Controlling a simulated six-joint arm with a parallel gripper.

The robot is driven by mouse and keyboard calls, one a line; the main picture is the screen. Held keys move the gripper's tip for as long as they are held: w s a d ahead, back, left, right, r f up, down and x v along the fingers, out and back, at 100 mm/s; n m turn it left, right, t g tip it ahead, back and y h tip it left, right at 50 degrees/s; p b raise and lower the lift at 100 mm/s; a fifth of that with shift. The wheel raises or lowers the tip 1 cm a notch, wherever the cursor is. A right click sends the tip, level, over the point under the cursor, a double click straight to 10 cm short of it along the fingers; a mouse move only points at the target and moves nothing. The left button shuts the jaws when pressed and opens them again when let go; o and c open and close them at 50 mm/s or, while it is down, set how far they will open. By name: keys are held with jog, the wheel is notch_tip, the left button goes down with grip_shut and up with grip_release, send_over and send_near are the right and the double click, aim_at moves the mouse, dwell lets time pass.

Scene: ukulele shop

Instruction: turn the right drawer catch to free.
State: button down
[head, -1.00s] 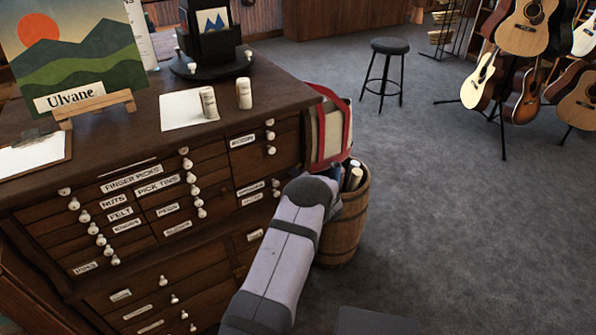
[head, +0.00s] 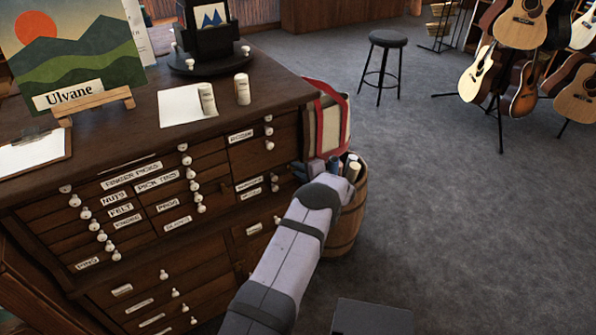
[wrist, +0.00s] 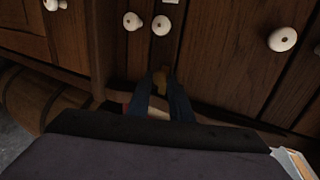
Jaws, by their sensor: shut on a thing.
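The wooden drawer cabinet (head: 80,245) stands at left in the head view, with white knobs and labels. A small brass-coloured piece, seemingly the right drawer catch (wrist: 161,74), shows in the wrist view on the cabinet's dark wood, below two white knobs (wrist: 147,22). My gripper (wrist: 160,88) has its blue fingers shut on this piece. The catch's turn position is too dark and covered to tell. In the head view my gripper (head: 302,172) is at the cabinet's right front edge, and my own arm mostly hides its fingers and the catch.
A wooden barrel (head: 350,222) with rolled items stands close beside my arm. A red-edged bag (head: 328,125) hangs at the cabinet's right side. The carpet to the right is clear up to the stool (head: 388,40).

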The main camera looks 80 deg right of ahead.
jog(key=c, duration=1.6)
grip_release()
jog(key=shift+c, duration=0.2)
jog(key=v, duration=0.7)
jog(key=shift+s, duration=0.2)
jog(key=shift+a+n, duration=0.15)
jog(key=shift+n, duration=0.15)
